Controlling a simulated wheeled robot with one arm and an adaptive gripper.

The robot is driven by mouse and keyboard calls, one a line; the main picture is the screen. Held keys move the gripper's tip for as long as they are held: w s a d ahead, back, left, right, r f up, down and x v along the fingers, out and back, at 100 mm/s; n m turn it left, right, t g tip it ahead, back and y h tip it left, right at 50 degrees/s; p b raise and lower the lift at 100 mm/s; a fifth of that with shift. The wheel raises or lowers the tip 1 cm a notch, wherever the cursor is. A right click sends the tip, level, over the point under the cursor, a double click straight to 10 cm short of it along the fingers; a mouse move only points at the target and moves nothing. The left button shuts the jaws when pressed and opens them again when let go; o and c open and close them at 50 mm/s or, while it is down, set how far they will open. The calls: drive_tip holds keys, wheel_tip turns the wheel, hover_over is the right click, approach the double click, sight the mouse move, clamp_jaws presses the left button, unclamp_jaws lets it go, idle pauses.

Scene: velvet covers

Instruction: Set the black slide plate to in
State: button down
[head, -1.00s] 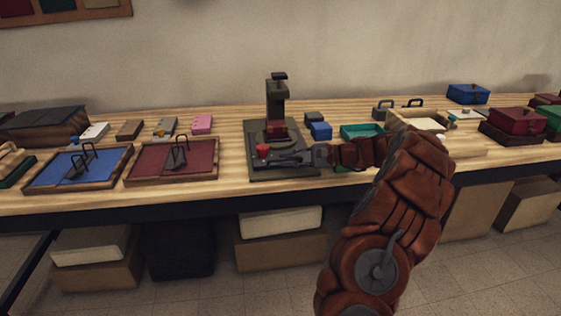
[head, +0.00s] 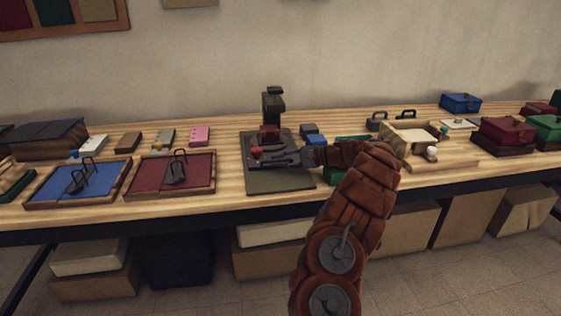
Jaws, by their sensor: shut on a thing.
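A dark press-like fixture stands mid-table, with a flat base (head: 280,183) and an upright column (head: 272,108) at its back. The black slide plate (head: 250,140) lies on the base and is partly hidden by my gripper; it reaches back toward the foot of the column. A red knob (head: 256,150) shows at its front left. A dark red block (head: 270,132) sits just below the column's head. My gripper (head: 263,158) reaches in from the right and is shut at the red knob. The exact finger contact is too small to see.
A red velvet tray (head: 200,190) and a blue velvet tray (head: 50,188) stand to the left. A blue block (head: 314,140) and a green tray (head: 352,138) are close behind my arm. Wooden boxes (head: 408,138) stand to the right. Bare base shows in front of the plate.

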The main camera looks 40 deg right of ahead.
drive_tip(key=shift+d, duration=0.1)
drive_tip(key=c, duration=1.2)
unclamp_jaws()
wheel_tip(320, 180, up, 10)
drive_tip(key=shift+r, duration=0.1)
